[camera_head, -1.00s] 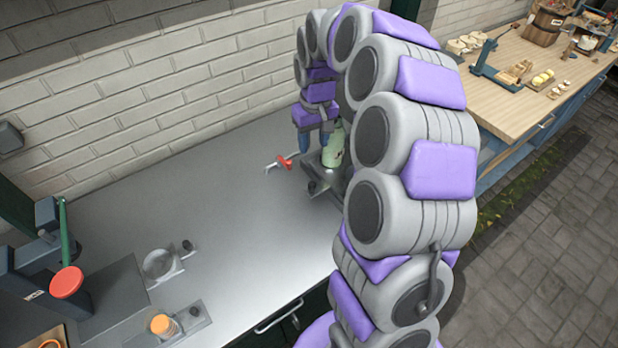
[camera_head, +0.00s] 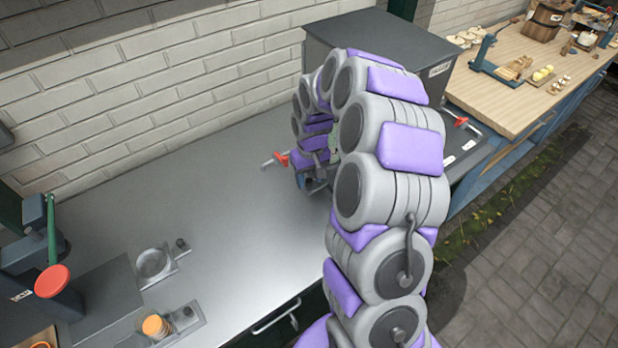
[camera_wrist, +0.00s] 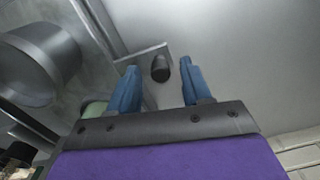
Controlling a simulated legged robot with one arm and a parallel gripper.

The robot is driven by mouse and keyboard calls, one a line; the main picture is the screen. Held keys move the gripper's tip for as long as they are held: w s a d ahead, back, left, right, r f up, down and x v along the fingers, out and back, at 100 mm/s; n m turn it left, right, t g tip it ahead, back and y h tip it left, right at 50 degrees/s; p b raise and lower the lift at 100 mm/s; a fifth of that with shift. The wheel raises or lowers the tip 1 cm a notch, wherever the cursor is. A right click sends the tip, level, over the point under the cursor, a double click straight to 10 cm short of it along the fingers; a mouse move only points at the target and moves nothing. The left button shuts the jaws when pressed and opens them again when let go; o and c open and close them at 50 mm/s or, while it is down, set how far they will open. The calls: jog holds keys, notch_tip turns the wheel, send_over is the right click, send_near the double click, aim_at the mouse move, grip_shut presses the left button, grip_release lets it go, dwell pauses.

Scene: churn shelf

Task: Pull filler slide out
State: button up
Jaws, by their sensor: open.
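My gripper (camera_wrist: 160,75) is open. In the wrist view its two blue fingers stand on either side of a small black knob (camera_wrist: 160,66), with gaps visible on both sides. The knob sits on a flat grey slide plate (camera_wrist: 149,55). I cannot tell how deep the knob lies between the fingers. A pale green item (camera_wrist: 93,109) shows beside the left finger. In the head view my gripper (camera_head: 309,181) is low over the metal bench at the dark filler machine (camera_head: 375,50). My arm hides most of the slide there.
A red-handled lever (camera_head: 283,159) is just left of my gripper. The middle of the bench (camera_head: 235,205) is clear.

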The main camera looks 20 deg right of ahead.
jog(key=shift+f, duration=0.1)
jog(key=shift+c, duration=0.3)
grip_shut()
dwell(0.4)
